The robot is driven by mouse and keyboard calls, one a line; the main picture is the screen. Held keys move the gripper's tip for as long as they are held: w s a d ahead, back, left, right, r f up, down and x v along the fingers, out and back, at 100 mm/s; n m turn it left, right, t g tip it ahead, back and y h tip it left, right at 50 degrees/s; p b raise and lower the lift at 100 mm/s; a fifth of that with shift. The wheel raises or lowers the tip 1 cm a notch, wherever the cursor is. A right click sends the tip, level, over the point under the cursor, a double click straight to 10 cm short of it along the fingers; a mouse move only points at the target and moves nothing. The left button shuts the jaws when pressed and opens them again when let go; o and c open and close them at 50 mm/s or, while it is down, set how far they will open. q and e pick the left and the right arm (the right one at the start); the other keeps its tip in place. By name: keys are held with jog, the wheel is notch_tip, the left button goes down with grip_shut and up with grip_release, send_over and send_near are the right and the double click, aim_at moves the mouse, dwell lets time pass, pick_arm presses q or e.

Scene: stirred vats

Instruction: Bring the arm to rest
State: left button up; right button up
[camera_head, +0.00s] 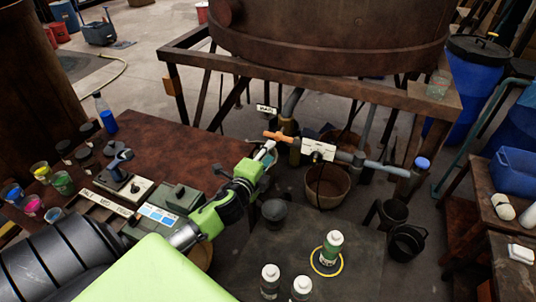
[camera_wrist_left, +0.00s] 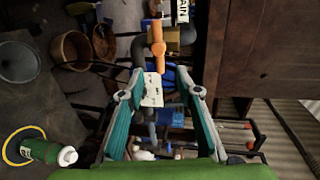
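My left arm comes in from the left in the head view, over the brown table. Its left gripper (camera_head: 266,152) is stretched out past the table's right edge, close to a pipe valve with an orange handle (camera_head: 277,136). In the left wrist view the gripper (camera_wrist_left: 158,82) has its two teal fingers spread apart, with nothing held between them. The orange handle (camera_wrist_left: 157,40) lies beyond the fingertips, and a white label plate (camera_wrist_left: 152,90) shows between the fingers. I cannot tell the exact gap to the valve. My right gripper is not in view.
A pipe with a white label plate (camera_head: 318,151) runs under the rusty vat (camera_head: 330,40). The brown table (camera_head: 150,140) bears cups and a switch box. A dark surface below holds a green-labelled bottle (camera_head: 331,247) and two others. Buckets stand beneath the pipe.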

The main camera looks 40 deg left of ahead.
pick_arm(q)
jog(key=s+d+f+n+g+h, duration=0.1)
jog(key=s+f+n+g, duration=0.15)
jog(key=s+f, duration=0.65)
jog(key=s+d+f+n+g, duration=0.1)
jog(key=s+f+n+g, duration=0.15)
jog(key=f, duration=1.35)
jog(key=s+d+f+n+g+h, duration=0.1)
jog(key=s+d+f+n+g, duration=0.15)
jog(key=s+f, duration=0.7)
jog(key=s+d+f+n+g, duration=0.1)
jog(key=s+d+f+g, duration=0.1)
jog(key=s+f, duration=0.4)
jog(key=s+d+f+n+g+h, duration=0.1)
jog(key=s+d+f, duration=0.4)
jog(key=s, duration=0.8)
jog(key=s+d+f+n+g, duration=0.3)
jog(key=s+d+f+g, duration=0.1)
jog(key=s+f, duration=0.4)
jog(key=shift+s+h+b, duration=0.4)
jog(key=shift+s, duration=0.4)
jog(key=shift+f+n, duration=0.1)
jog(key=shift+n, duration=0.15)
